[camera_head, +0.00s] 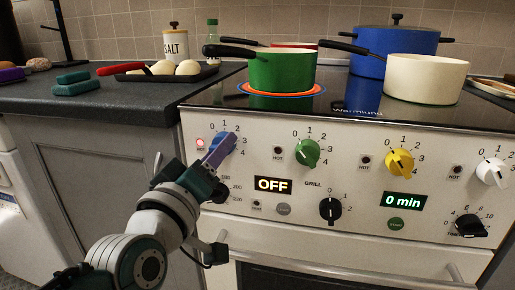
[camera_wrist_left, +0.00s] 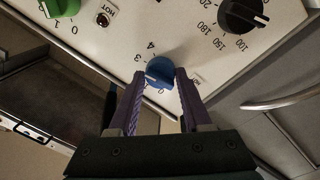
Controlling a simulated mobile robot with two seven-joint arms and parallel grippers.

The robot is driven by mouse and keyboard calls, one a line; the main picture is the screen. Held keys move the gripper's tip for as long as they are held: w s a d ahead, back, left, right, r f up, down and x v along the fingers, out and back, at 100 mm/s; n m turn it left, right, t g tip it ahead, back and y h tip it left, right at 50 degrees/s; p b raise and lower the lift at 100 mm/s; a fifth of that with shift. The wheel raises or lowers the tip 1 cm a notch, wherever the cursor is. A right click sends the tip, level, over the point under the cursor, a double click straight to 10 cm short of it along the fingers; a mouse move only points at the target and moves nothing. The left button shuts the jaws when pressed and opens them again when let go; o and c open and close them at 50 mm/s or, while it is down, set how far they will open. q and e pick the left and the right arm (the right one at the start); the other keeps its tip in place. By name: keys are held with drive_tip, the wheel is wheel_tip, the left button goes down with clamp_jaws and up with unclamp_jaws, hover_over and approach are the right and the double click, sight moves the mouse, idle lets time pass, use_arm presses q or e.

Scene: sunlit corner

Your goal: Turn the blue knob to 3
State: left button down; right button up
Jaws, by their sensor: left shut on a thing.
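The blue knob (camera_head: 229,141) is at the left end of the white stove panel, with a number scale around it. In the left wrist view the blue knob (camera_wrist_left: 160,71) sits between the two purple fingers of my left gripper (camera_wrist_left: 160,78). A white pointer line shows on the knob's lower left there; I cannot tell exactly which number it meets. The 3 and 4 are readable beside the knob in that view. In the head view my left gripper (camera_head: 217,152) is shut on the knob and hides part of it and its scale. My right gripper is not in view.
A green knob (camera_head: 307,153), a yellow knob (camera_head: 400,162) and a white knob (camera_head: 491,171) follow to the right. A black grill knob (camera_head: 330,209) is below. A green pot (camera_head: 281,70) stands on a glowing ring. The oven handle (camera_head: 340,270) runs below the panel.

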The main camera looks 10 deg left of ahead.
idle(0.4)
use_arm(q)
drive_tip(key=shift+c, duration=1.8)
unclamp_jaws()
drive_tip(key=s+p, duration=0.2)
drive_tip(key=s, duration=0.8)
drive_tip(key=shift+a+f+p, duration=0.35)
drive_tip(key=shift+p, duration=0.05)
drive_tip(key=shift+r, duration=0.1)
